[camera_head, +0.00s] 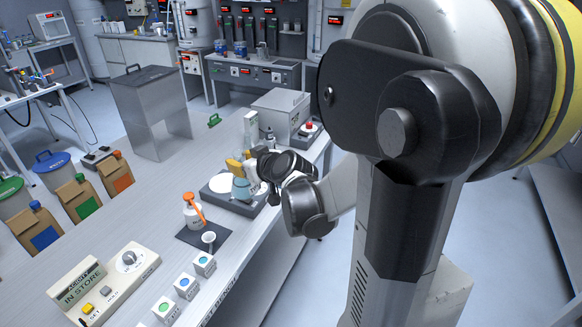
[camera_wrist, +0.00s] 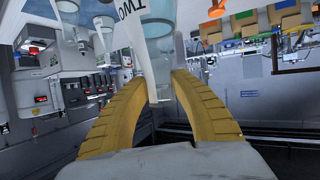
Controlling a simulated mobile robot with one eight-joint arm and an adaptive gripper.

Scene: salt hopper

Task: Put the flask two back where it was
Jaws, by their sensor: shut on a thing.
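The flask two (camera_head: 241,189) is a clear glass flask with bluish liquid. My gripper (camera_head: 240,165) has yellow fingers and is shut on its neck from above. The flask is at the right part of a dark grey stand (camera_head: 246,208), beside a white disc (camera_head: 221,183); I cannot tell whether it touches the stand. In the wrist view, which is upside down, the flask (camera_wrist: 157,55) is between the yellow fingers (camera_wrist: 157,82), with "TWO" on its label. My wrist and arm hide part of the stand's far side.
A white bottle with an orange nozzle (camera_head: 194,213) and a small white cup (camera_head: 209,238) stand on a dark mat in front. A white instrument (camera_head: 281,110) stands behind. Several button cubes (camera_head: 186,287) and a control box (camera_head: 104,284) are nearer. The bench's left middle is clear.

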